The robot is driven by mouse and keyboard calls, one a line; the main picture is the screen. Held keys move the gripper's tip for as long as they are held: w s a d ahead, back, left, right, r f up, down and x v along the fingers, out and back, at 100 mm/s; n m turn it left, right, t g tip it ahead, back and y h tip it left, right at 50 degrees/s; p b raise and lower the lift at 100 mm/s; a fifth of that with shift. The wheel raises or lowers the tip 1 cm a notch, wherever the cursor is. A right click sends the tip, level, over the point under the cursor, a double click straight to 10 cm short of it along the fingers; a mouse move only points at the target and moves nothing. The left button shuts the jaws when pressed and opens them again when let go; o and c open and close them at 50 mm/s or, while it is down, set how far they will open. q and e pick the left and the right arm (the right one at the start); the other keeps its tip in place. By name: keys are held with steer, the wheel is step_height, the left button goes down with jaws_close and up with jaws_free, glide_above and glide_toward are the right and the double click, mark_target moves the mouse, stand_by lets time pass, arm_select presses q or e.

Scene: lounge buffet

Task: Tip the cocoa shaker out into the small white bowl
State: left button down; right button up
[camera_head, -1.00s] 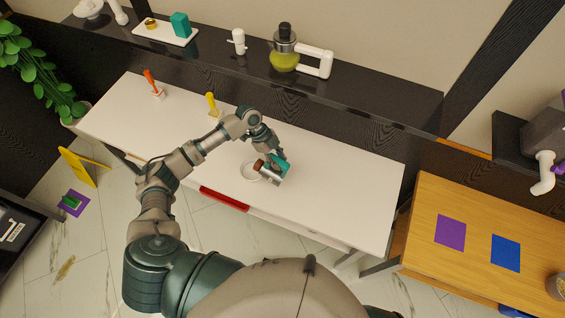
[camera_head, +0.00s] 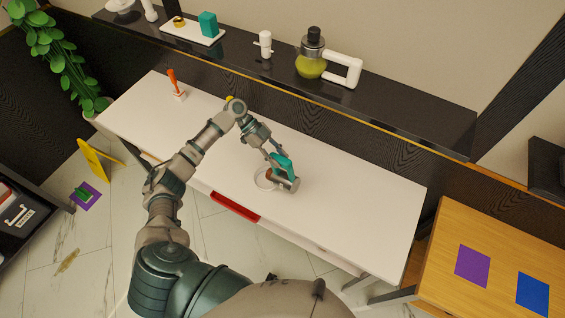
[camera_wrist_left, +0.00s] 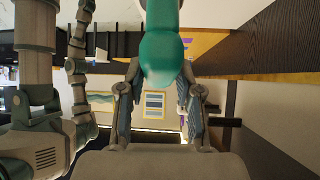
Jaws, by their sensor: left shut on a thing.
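The cocoa shaker (camera_head: 287,184) has a grey body, a brown end and a teal handle. My left gripper (camera_head: 281,163) is shut on its teal handle. It holds the shaker tilted just to the right of the small white bowl (camera_head: 261,184), with the brown end towards the bowl. The bowl stands on the white table and is partly hidden by the shaker. In the left wrist view the teal handle (camera_wrist_left: 165,58) lies between the fingers. Any cocoa falling or lying in the bowl is too small to tell. My right gripper is not in view.
The white table (camera_head: 350,205) has free room right of the bowl. An orange-handled item (camera_head: 174,84) stands at its far left. A dark shelf (camera_head: 405,108) behind carries a jug (camera_head: 311,62) and a white tray (camera_head: 180,32). A wooden table (camera_head: 437,270) is at right.

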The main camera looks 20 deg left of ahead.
mark_target(273, 154)
arm_select(q)
steer(key=shift+w+a+r+g+h+b, duration=0.1)
steer(key=shift+w+a+g+h+b, duration=0.1)
steer(key=shift+a+h+b, duration=0.65)
steer(key=shift+w+a+g+h+b, duration=0.15)
steer(key=shift+a+h+b, duration=0.3)
steer(key=shift+a+b, duration=0.8)
arm_select(e)
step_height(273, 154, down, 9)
steer(key=b, duration=0.4)
arm_select(q)
steer(key=shift+w+a+f+g+h+b, duration=0.15)
steer(key=shift+a+h+b, duration=0.35)
steer(key=shift+a+b, duration=0.25)
steer(key=shift+w+a+h+b, duration=0.15)
steer(key=shift+a+h+b, duration=0.4)
steer(key=shift+a, duration=0.25)
steer(key=shift+w+a+f+g+h+b, duration=0.15)
steer(key=shift+a+h+b, duration=0.3)
steer(key=shift+a+b, duration=0.3)
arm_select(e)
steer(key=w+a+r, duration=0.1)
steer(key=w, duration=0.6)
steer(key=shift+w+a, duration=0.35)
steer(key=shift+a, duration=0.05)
arm_select(q)
steer(key=shift+r, duration=0.1)
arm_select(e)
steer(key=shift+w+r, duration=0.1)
